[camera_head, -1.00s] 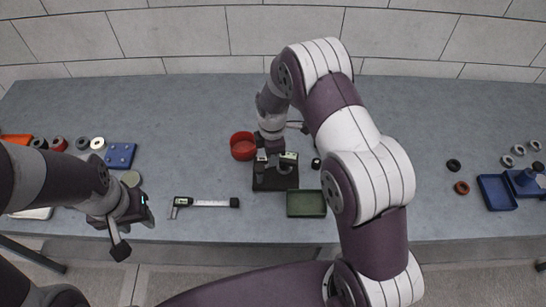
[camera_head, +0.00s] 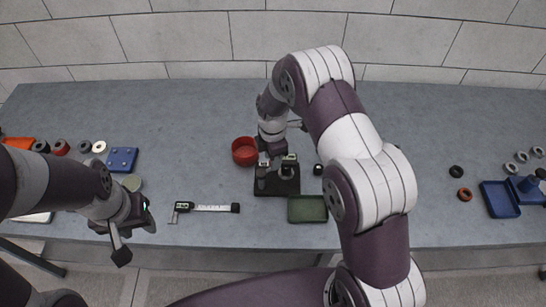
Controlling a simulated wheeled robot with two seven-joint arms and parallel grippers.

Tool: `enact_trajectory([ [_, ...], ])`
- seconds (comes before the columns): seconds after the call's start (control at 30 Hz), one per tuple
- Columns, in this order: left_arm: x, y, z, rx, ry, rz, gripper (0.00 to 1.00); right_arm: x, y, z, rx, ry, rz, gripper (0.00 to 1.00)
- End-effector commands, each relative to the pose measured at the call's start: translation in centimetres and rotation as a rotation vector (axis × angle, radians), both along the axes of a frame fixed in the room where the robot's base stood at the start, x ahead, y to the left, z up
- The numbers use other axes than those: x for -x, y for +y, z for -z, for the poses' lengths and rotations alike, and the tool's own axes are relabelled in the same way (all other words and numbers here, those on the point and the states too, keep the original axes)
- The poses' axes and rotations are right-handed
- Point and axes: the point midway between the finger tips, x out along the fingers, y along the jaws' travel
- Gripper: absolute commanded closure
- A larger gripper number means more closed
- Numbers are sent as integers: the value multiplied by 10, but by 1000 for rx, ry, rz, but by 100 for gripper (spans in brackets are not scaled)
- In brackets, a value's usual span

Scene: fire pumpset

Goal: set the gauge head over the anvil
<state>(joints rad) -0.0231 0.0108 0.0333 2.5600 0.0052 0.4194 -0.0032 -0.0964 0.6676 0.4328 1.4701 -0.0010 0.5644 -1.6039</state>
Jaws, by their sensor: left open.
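A black stand (camera_head: 277,186) sits on the grey table near the middle. Small pale-edged parts (camera_head: 288,160) stand on or over it, right at my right gripper. I cannot tell which is the gauge head and which the anvil at this size. My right gripper (camera_head: 275,160) points down over the stand, and its fingertips are too small and covered to show whether they hold anything. My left gripper (camera_head: 126,232) is open, at the table's front left, well away from the stand.
A red bowl (camera_head: 245,151) stands close left of the stand, a green tray (camera_head: 308,209) close right. A digital caliper (camera_head: 207,207) lies to the left. Blue trays (camera_head: 123,159) (camera_head: 499,199) and several rings lie farther out. The back of the table is clear.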

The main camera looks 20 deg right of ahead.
Motion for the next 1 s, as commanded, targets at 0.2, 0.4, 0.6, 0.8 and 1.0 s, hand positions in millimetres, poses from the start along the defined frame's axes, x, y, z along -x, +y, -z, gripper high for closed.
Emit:
enact_trajectory([
  [0.2, 0, 0, 0, 0, 0, 0, 57, 1, 0, 1, 1, 4, 2, 52],
  [0.4, 0, 0, 4, 0, 0, 0, 57, 0, 0, -9, 0, 1, 2, 52],
  [0.6, 0, 0, 16, 0, 0, 0, 57, 0, 0, -60, 0, -3, 2, 52],
  [0.8, 0, 0, 23, 0, 0, 0, 57, 1, 0, -107, 0, 0, 1, 52],
  [1.0, 0, 0, 24, 0, 0, 0, 57, 2, 0, -125, 1, 4, 1, 52],
])
